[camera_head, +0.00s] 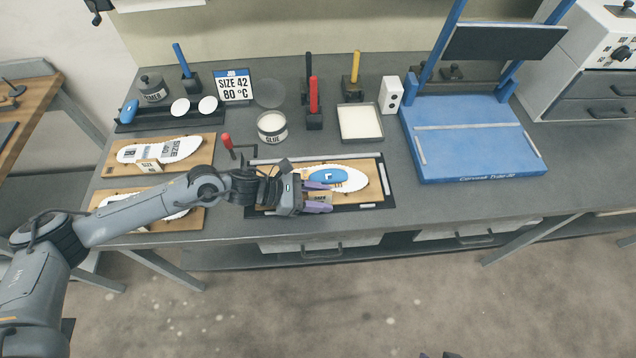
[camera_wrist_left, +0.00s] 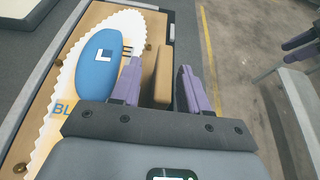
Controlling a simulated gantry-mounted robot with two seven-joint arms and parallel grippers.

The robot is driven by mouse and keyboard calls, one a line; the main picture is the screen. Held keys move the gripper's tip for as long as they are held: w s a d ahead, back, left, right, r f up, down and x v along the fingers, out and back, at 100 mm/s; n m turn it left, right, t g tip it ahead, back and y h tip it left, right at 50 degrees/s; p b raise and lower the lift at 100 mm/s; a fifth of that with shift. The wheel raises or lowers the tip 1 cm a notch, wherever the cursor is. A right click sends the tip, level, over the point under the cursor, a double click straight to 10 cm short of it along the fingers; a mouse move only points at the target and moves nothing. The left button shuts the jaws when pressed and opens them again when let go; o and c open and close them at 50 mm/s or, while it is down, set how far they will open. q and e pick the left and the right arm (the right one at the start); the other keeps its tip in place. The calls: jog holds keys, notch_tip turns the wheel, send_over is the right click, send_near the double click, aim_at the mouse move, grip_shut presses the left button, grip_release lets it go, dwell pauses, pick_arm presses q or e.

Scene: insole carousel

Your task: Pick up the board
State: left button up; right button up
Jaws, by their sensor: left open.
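A wooden board (camera_head: 350,198) lies in a dark tray (camera_head: 388,192) at the front middle of the bench. It carries a white serrated insole (camera_head: 358,178) with a blue oval pad (camera_head: 328,175) marked L. A small wooden block (camera_head: 318,196) stands on the board's near side. My left gripper (camera_head: 319,198) is open over this side. In the left wrist view, its purple fingers (camera_wrist_left: 160,68) stand on either side of the block (camera_wrist_left: 163,75), with a visible gap at the right finger. The board (camera_wrist_left: 152,27) is partly hidden there by the gripper.
Two similar boards with insoles (camera_head: 176,147) lie at the left, one under my left arm. A red-handled tool (camera_head: 227,142), a glue jar (camera_head: 271,127) and a white tray (camera_head: 360,122) stand behind. A blue press (camera_head: 475,155) is at the right. Bench space right of the board is clear.

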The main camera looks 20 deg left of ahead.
pick_arm(q)
grip_shut()
jog(key=shift+r, duration=0.2)
